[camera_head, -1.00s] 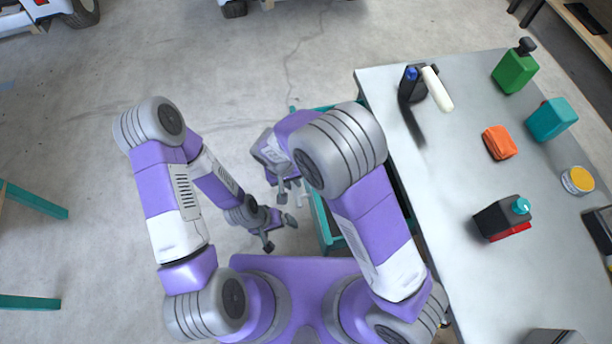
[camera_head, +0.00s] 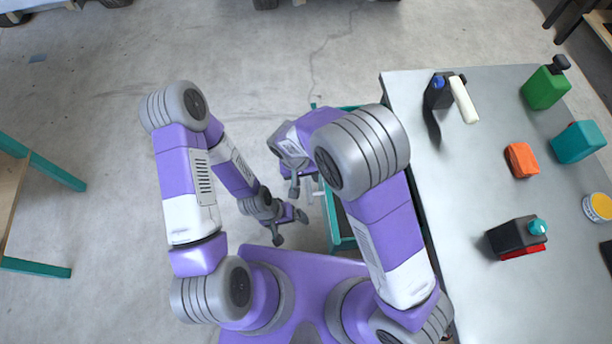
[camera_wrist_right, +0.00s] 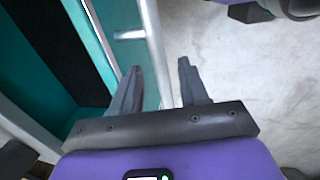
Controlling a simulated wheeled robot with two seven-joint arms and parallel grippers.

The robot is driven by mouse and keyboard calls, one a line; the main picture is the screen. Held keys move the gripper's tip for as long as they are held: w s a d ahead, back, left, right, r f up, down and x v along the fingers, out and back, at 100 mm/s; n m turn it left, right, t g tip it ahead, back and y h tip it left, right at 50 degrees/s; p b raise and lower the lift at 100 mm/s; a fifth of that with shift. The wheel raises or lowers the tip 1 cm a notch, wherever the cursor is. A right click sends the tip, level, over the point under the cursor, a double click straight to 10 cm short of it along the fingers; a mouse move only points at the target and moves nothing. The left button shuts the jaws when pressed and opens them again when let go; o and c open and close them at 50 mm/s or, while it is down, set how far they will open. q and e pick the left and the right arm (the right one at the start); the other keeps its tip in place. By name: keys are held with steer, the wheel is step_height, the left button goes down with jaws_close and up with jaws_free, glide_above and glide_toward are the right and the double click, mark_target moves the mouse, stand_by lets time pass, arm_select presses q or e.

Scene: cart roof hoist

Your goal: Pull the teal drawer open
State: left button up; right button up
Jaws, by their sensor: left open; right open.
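The teal drawer (camera_head: 340,230) stands out from under the left side of the grey worktop, with its inside partly visible behind my right arm. In the right wrist view its dark-floored inside (camera_wrist_right: 65,45) and teal wall show at left. A pale metal handle bar (camera_wrist_right: 153,40) runs along its front. My right gripper (camera_wrist_right: 159,70) is open, with one finger on each side of the bar; I cannot tell whether either touches it. It also shows in the head view (camera_head: 306,186), partly hidden. My left gripper (camera_head: 290,228) is open and empty, left of the drawer.
The grey worktop (camera_head: 460,200) at right holds a black and red container (camera_head: 515,240), an orange cloth (camera_head: 522,160), a green bottle (camera_head: 545,85) and a teal container (camera_head: 578,142). A teal-legged table (camera_head: 45,165) stands at left.

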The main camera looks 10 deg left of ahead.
step_height(320, 180, up, 7)
steer(key=a+p, duration=0.1)
steer(key=p, duration=0.1)
steer(key=shift+s+a+f, duration=0.2)
stand_by(0.4)
